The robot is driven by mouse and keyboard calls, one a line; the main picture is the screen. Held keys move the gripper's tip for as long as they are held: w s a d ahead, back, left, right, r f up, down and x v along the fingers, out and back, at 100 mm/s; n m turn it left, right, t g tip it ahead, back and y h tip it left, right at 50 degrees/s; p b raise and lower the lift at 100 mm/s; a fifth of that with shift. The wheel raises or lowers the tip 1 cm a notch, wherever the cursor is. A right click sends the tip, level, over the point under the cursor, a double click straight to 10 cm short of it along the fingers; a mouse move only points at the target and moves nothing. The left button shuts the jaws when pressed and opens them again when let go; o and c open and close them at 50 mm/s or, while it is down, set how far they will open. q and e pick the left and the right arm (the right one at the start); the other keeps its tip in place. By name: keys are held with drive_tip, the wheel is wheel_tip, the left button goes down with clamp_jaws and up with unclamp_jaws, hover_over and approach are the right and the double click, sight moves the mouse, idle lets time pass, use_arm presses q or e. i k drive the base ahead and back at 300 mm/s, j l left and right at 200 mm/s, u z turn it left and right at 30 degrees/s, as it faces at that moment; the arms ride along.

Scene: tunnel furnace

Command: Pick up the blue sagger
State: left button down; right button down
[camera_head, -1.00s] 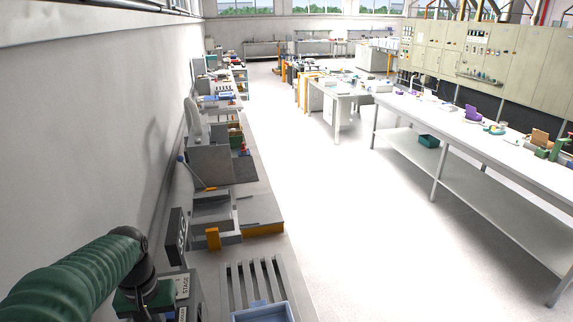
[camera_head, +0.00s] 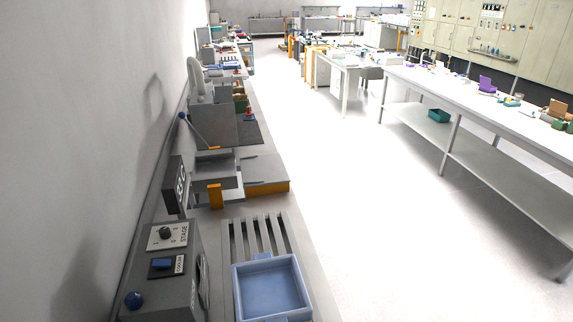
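The blue sagger (camera_head: 270,287) is a shallow, open, square tray with small tabs at its far and near edges. It sits on the slotted grey rack at the near end of the left bench, at the bottom of the picture. It looks empty, and its near edge is close to the bottom of the frame. Neither of my grippers shows in the head view.
A grey control box (camera_head: 165,265) with a knob and blue buttons stands left of the sagger. A dark display (camera_head: 176,186) and a grey unit with an orange block (camera_head: 215,196) are beyond. A white table (camera_head: 480,105) stands right, across clear floor.

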sight(267, 288)
drive_tip(key=i+l+u, duration=0.65)
drive_tip(key=l+u, duration=0.15)
drive_tip(key=l, duration=0.1)
